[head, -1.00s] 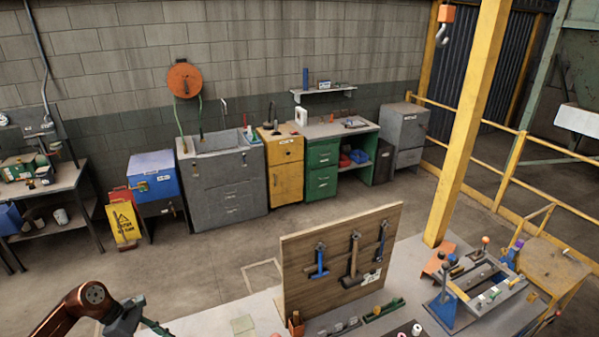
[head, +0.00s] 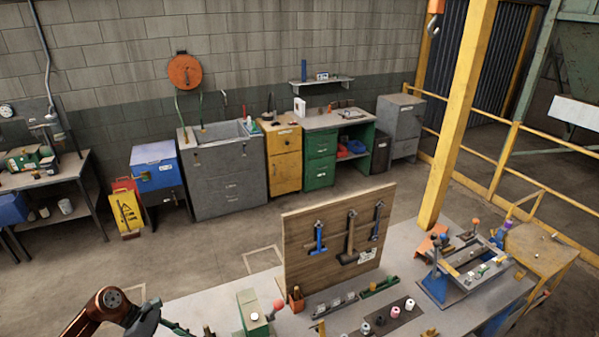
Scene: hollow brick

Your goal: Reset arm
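My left arm (head: 100,307) comes in at the bottom left, with a copper-brown joint and a dark grey part (head: 146,316) beyond it. The picture's bottom edge cuts it off, so I cannot make out the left gripper's fingers or whether they are open. A thin green thing (head: 178,329) shows just right of the grey part; I cannot tell whether they touch. My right arm and gripper are not in view.
A workbench (head: 215,303) bears a wooden board (head: 300,255) with hanging hammers, a green device (head: 252,312) with a red knob, several spools, and a blue-legged fixture (head: 432,287). A yellow post (head: 458,120) rises behind. Open floor (head: 210,255) lies beyond.

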